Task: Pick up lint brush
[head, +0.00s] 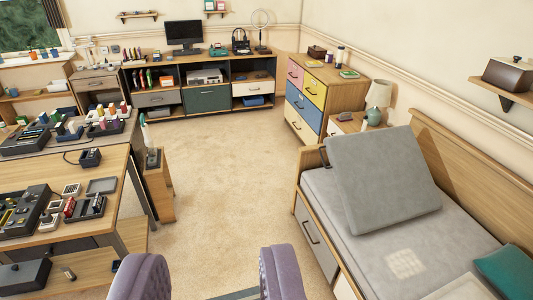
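I cannot clearly make out a lint brush; the small items on the furniture are too small to tell apart. My gripper (211,258) shows at the bottom edge as two purple ribbed fingers, spread wide apart with only floor visible between them. It appears open and empty. Its lower parts are cut off by the frame. A small dark object (68,273) lies on the low wooden surface at the bottom left, and I cannot tell what it is. A small reddish object (345,116) lies on the nightstand by the bed, also unclear.
A cluttered wooden desk (118,195) stands at left. A bed (345,255) with a tilted grey cushion (380,178) fills the right. A colourful drawer chest (305,100) and a long low cabinet (207,103) stand at the back. The carpet (225,165) between them is clear.

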